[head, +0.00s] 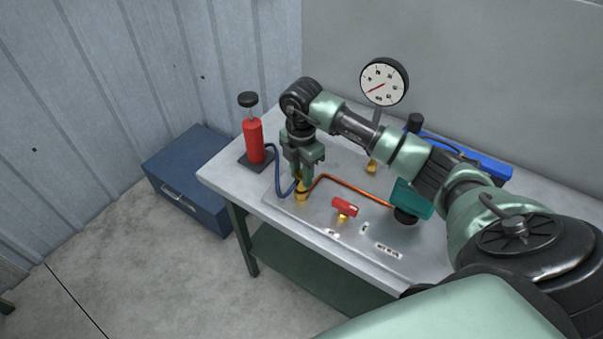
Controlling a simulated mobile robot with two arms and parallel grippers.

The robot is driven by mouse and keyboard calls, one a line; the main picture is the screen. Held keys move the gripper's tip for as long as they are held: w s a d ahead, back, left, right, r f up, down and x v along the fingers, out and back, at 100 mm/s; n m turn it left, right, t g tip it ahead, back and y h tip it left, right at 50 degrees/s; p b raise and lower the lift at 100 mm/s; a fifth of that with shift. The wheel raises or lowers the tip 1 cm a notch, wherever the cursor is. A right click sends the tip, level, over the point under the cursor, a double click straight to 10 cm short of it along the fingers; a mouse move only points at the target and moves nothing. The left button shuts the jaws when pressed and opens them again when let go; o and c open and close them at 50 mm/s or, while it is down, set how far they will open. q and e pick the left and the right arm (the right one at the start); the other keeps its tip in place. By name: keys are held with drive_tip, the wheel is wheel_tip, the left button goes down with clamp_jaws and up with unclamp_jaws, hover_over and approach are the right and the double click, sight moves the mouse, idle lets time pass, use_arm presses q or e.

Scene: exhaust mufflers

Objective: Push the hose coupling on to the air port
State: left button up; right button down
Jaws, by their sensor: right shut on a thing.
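My right gripper (302,178) points down at the left part of the metal plate on the bench. It is shut on the brass hose coupling (301,194) at the end of the blue hose (280,178). The hose loops over from the red hand pump (254,141) to the left. The coupling is low, close to the plate, beside the left end of the copper pipe. The air port cannot be told apart from the brass under my fingers, so I cannot tell whether the two touch. My left gripper is not in view.
The copper pipe (352,187) runs right to a teal part (412,198). A red-handled valve (344,207) stands in front. A round gauge (384,82) rises behind my right arm. A blue chest (190,182) sits on the floor left of the bench (232,178).

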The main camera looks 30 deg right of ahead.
sight(301, 173)
drive_tip(key=shift+f+b, duration=0.4)
drive_tip(key=shift+f, duration=0.2)
idle(0.6)
drive_tip(key=c, duration=0.9)
unclamp_jaws()
drive_tip(key=shift+c, duration=0.2)
drive_tip(key=shift+r, duration=0.1)
wheel_tip(301, 173, up, 7)
drive_tip(key=shift+f+b, duration=0.1)
drive_tip(key=shift+b, duration=0.8)
drive_tip(key=shift+r, duration=0.45)
